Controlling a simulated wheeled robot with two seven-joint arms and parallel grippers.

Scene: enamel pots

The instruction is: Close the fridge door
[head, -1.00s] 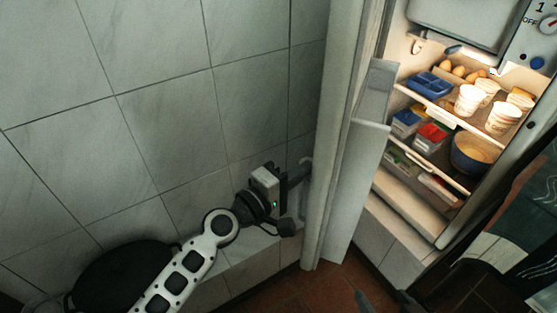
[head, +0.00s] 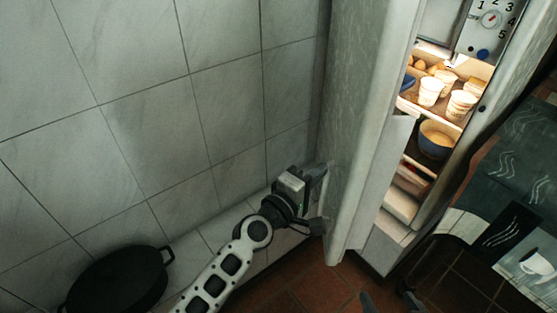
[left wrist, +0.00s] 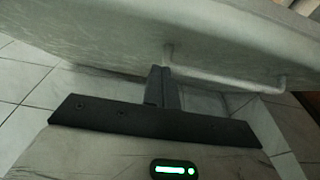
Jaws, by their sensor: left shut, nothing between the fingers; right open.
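The fridge door (head: 362,95) stands partly open, its grey outer face toward the tiled wall and its pale edge toward the lit fridge interior (head: 440,105). My left gripper (head: 318,173) is shut and empty at the door's outer face, low down. In the left wrist view the closed fingertips (left wrist: 161,72) are at or very near the door face (left wrist: 110,45), beside one end of its bar handle (left wrist: 225,78); contact is unclear. They are not around the handle. My right gripper (head: 388,299) is open at the bottom edge, only its dark fingertips showing.
White tubs (head: 430,91) and a blue bowl (head: 437,138) stand on the fridge shelves. A black pan (head: 118,282) is at lower left by the tiled wall (head: 140,120). A dark patterned cloth (head: 520,165) lies at right. Red floor tiles (head: 310,285) show below the door.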

